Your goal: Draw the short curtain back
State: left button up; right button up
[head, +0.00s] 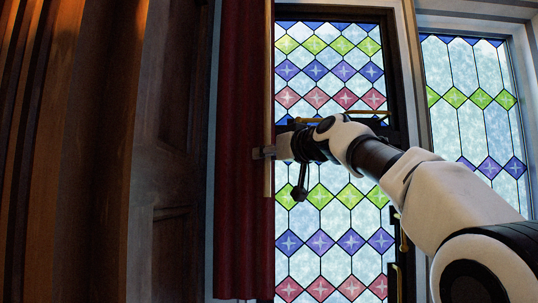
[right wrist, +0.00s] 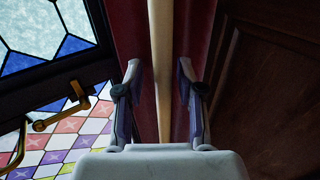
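The short curtain (head: 240,200) is dark red and hangs in a narrow bunch at the left edge of the stained-glass door. A pale wooden rod (head: 268,60) hangs upright along the curtain's right edge. My right gripper (head: 263,153) is at the rod, against the curtain's edge. In the right wrist view, my right gripper (right wrist: 159,75) is open, with one finger on each side of the rod (right wrist: 161,60) and a gap on both sides. The red curtain (right wrist: 137,22) lies behind the rod. My left gripper is out of view.
The stained-glass door (head: 330,235) stands behind my right arm, with brass handles (head: 392,282) on its dark frame. A second stained-glass window (head: 475,110) is at the right. Dark wood panelling (head: 170,140) fills the left side.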

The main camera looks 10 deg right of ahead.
jog(key=shift+w+d+f, duration=0.1)
jog(key=shift+d, duration=0.05)
jog(key=v, duration=0.7)
dwell(0.5)
jog(key=shift+s+d, duration=0.1)
jog(key=shift+s, duration=0.1)
